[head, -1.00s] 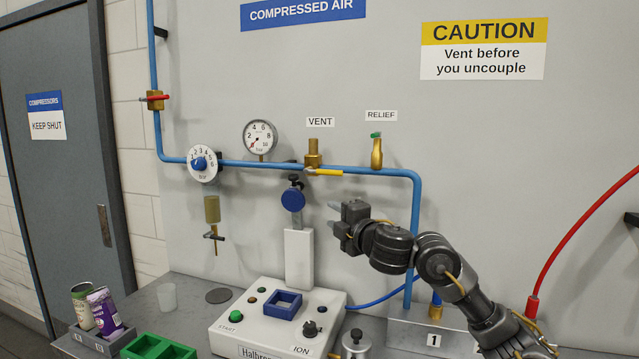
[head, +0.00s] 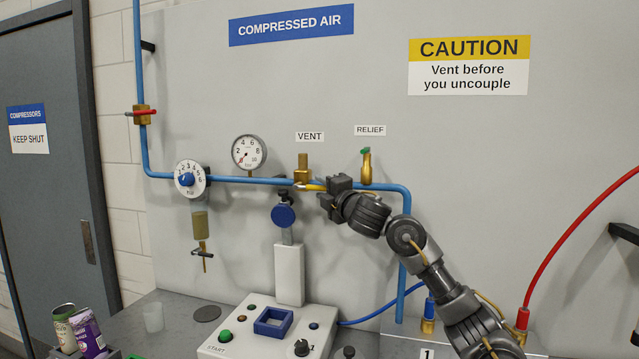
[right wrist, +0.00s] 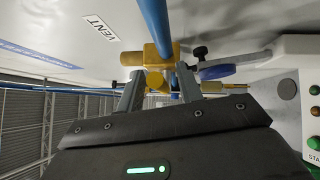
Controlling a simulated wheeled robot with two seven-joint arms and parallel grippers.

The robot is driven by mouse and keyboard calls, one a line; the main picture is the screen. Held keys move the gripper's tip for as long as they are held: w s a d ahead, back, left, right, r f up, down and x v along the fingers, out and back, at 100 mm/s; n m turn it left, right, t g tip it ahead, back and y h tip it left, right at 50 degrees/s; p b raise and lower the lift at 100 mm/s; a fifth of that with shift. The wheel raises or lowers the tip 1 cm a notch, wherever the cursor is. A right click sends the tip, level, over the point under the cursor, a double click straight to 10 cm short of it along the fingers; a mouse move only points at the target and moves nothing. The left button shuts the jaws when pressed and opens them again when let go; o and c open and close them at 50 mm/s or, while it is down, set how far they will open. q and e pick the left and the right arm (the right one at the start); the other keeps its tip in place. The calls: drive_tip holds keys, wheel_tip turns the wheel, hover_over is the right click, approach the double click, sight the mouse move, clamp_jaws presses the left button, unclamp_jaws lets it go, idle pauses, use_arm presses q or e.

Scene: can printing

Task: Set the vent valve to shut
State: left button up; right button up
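The vent valve (head: 302,163) is a brass body on the blue pipe under the VENT label. Its yellow handle (head: 313,187) points right, roughly along the pipe. My right gripper (head: 323,194) is at the handle, with its palm toward the wall. In the right wrist view the two fingers of the gripper (right wrist: 160,92) stand apart, one on each side of the yellow handle (right wrist: 155,79). A gap shows beside the handle, so they do not look closed on it. The handle's outer end is partly hidden by the gripper in the head view. My left gripper is not in view.
The relief valve (head: 366,165) with a green top stands just right of my gripper. The gauge (head: 249,153) and white regulator dial (head: 189,179) are to the left. Below are a blue round knob (head: 283,215) and the white printer (head: 234,338).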

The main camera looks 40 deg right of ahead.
drive_tip(key=shift+x, duration=0.95)
clamp_jaws()
